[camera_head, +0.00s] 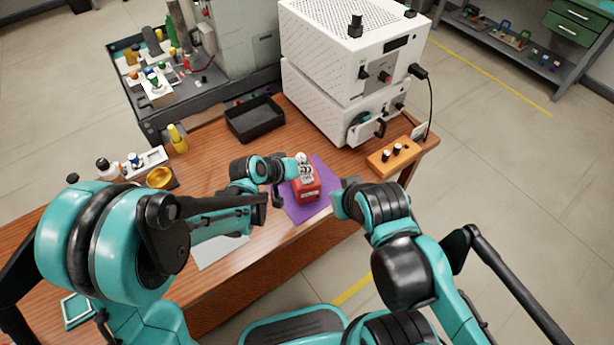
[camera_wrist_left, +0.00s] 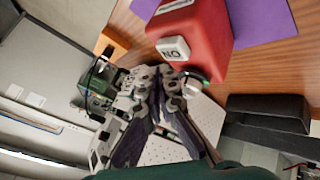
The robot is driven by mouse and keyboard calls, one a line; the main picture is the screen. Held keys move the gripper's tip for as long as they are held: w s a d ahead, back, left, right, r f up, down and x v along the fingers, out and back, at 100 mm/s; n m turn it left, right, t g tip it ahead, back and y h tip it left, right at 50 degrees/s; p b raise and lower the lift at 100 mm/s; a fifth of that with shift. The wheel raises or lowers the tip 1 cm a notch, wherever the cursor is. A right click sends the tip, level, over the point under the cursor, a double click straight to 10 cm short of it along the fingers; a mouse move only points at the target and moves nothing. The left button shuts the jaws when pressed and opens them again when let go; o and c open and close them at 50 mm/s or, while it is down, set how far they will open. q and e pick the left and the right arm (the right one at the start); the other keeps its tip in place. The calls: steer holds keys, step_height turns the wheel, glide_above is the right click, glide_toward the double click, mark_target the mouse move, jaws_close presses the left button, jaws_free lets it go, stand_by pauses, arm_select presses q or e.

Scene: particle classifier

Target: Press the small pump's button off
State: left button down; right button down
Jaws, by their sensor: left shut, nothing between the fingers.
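The small pump is a red box (camera_head: 307,185) on a purple mat (camera_head: 325,178) on the wooden table. In the left wrist view the red pump (camera_wrist_left: 205,35) fills the top middle, with a white label or button (camera_wrist_left: 174,48) whose letters look like an upside-down "ON". My left gripper (camera_head: 304,163) is shut and empty, over the far upper part of the pump. In the left wrist view its fingers (camera_wrist_left: 170,85) are close to the pump's lower edge; I cannot tell whether they touch. My right arm ends at the mat's right side; its fingers are not visible.
A black tray (camera_head: 254,120) stands behind the mat. A white machine (camera_head: 345,75) fills the back of the table. A yellow bowl (camera_head: 160,177) and bottles are at the left.

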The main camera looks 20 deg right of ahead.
mark_target(303, 180)
arm_select(q)
steer(key=shift+r+p, duration=1.65)
steer(key=shift+r, duration=0.8)
steer(key=shift+f, duration=0.1)
steer(key=shift+a+r, duration=0.2)
steer(key=shift+a, duration=0.1)
steer(key=s+a+r+n+y, duration=0.1)
steer(key=s+a, duration=0.4)
steer(key=a, duration=0.5)
steer(key=s+a+r+t+y, duration=0.1)
steer(key=s+a+r+y, duration=0.3)
steer(key=a, duration=0.7)
steer(key=s+a+r+n+t+y, duration=0.1)
steer(key=s+a+r+y, duration=0.1)
steer(key=s+a+r, duration=0.2)
steer(key=s+a, duration=0.3)
steer(key=a, duration=0.3)
steer(key=shift+s+a+n+y, duration=0.3)
steer(key=shift+y, duration=0.1)
